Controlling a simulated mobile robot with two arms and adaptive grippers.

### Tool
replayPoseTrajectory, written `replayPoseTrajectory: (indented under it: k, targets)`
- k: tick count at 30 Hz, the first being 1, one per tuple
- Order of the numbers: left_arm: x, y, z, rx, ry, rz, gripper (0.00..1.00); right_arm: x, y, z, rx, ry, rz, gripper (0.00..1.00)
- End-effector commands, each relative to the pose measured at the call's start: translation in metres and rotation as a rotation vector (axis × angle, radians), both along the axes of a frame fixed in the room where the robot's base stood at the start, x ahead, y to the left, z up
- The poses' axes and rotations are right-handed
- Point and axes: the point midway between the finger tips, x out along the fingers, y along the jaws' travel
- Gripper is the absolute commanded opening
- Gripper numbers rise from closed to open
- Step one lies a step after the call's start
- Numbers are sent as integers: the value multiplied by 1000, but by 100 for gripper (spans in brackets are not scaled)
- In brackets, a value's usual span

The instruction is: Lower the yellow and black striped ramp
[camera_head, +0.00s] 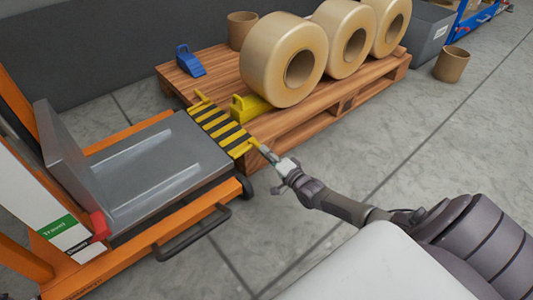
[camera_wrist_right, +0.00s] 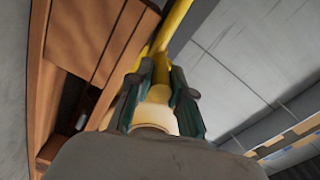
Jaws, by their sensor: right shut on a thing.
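The yellow and black striped ramp (camera_head: 222,131) is at the far end of the grey lift platform (camera_head: 150,165). It spans towards the wooden pallet and looks nearly flat, with its outer edge at the pallet's near side; I cannot tell if it touches the pallet. My right gripper (camera_head: 265,152) is at the ramp's right corner, shut on a yellow bar of the ramp. In the right wrist view the yellow bar (camera_wrist_right: 160,94) runs between the two dark fingers of my right gripper (camera_wrist_right: 162,85). My left gripper is not in view.
The pallet (camera_head: 320,115) carries several big tan rolls (camera_head: 285,60), a yellow block (camera_head: 250,107) and a blue object (camera_head: 190,61). The orange lift frame has a dark bar handle (camera_head: 193,232) on its near side. Grey floor right of the pallet is mostly clear.

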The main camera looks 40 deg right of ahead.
Motion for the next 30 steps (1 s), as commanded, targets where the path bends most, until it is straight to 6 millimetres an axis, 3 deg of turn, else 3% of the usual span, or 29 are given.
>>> replayPoseTrajectory:
  k: [7,24,25,29,30]
  targets:
    - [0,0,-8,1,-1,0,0,0,0,-10,-10,1,-1,0]
    - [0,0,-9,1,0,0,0,-1,1,-13,-11,5,0,0]
    - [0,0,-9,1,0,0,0,-1,1,-13,-11,5,0,23]
    - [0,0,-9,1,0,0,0,-1,1,-13,-11,4,0,45]
    - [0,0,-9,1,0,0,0,-1,1,-13,-11,4,0,45]
